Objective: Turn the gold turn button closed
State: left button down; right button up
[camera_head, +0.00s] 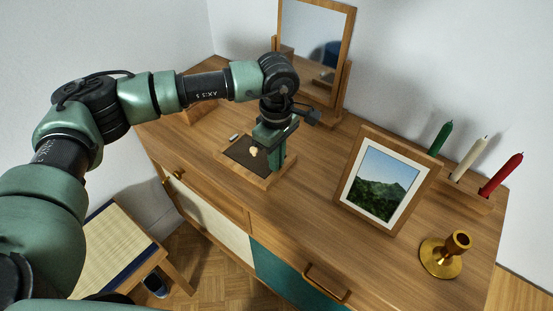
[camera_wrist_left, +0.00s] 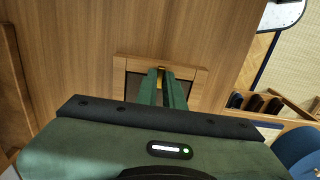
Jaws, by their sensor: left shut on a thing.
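The gold turn button (camera_wrist_left: 162,68) shows in the left wrist view between my left fingertips. It sits at the rim of a shallow wooden frame (camera_wrist_left: 200,80) with a dark inside. My left gripper (camera_wrist_left: 163,75) is shut on the button. In the head view my left gripper (camera_head: 277,165) points down at the right part of this frame (camera_head: 258,181) on the dresser top. There the fingers hide the button, so its angle is hard to tell. A small pale yellow thing (camera_head: 253,152) lies inside the frame. My right gripper is not in view.
A mirror (camera_head: 312,40) stands behind my gripper. A framed picture (camera_head: 380,187), a brass candle holder (camera_head: 445,255) and a rack with three candles (camera_head: 470,190) stand to the right on the dresser (camera_head: 310,218). A small stool (camera_head: 115,255) stands at the lower left.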

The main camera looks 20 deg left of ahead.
pick_arm(q)
jog(key=c, duration=1.5)
grip_release()
notch_tip(320, 180, up, 8)
jog(key=p, duration=0.3)
jog(key=shift+p, duration=0.4)
